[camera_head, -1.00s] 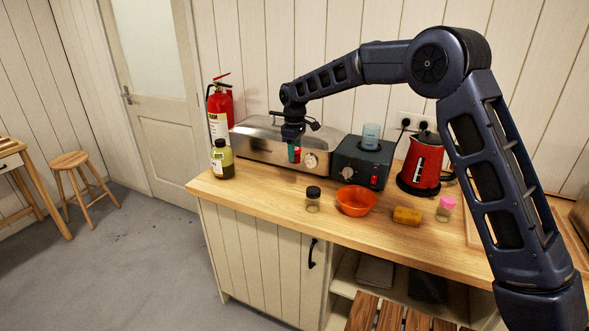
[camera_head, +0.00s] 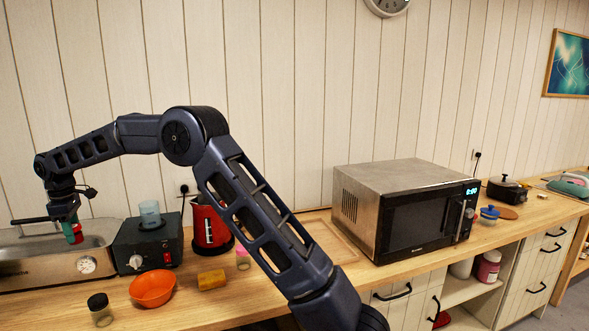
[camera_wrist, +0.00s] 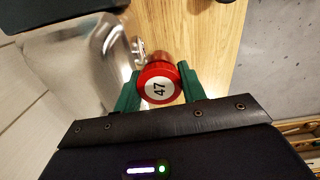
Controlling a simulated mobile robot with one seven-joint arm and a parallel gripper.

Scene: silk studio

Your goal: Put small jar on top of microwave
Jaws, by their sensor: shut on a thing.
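The small jar (camera_wrist: 159,84) has a red lid marked 47 and sits between the two green fingers of my gripper (camera_wrist: 158,90) in the wrist view. My gripper is shut on it. In the head view my gripper (camera_head: 72,232) hangs at the far left, in front of the steel box with a dial, and the jar shows as a small red patch (camera_head: 77,234). The microwave (camera_head: 405,205) stands on the counter to the right, silver with a black front and a lit clock. Its top (camera_head: 400,174) is flat and bare.
On the counter (camera_head: 345,280) are a steel box (camera_head: 40,270), a dark device bearing a blue beaker (camera_head: 149,214), a red kettle (camera_head: 210,225), an orange bowl (camera_head: 152,289), a yellow block (camera_head: 211,279) and a black-lidded jar (camera_head: 99,309). A wooden board (camera_head: 318,238) lies left of the microwave.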

